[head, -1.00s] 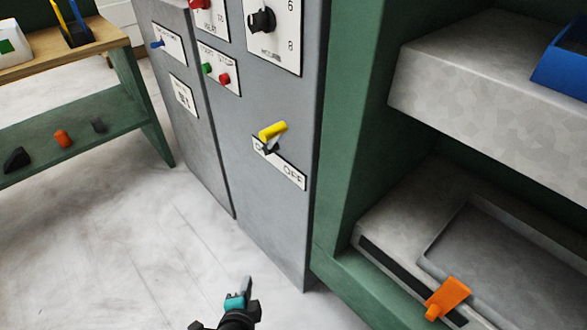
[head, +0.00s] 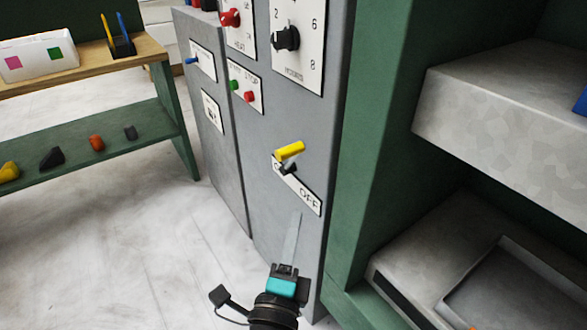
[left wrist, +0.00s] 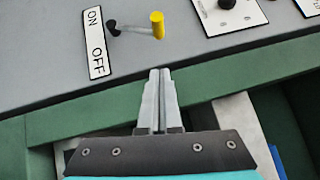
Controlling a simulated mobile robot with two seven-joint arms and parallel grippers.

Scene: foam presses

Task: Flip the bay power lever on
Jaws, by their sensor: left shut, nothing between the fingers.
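My right gripper is out of view.
Above the lever are a black knob (head: 286,38), a red knob (head: 230,17) and a green and red button plate (head: 246,89). A green frame with a grey press shelf (head: 500,120) stands close on the right. The floor at left is clear.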

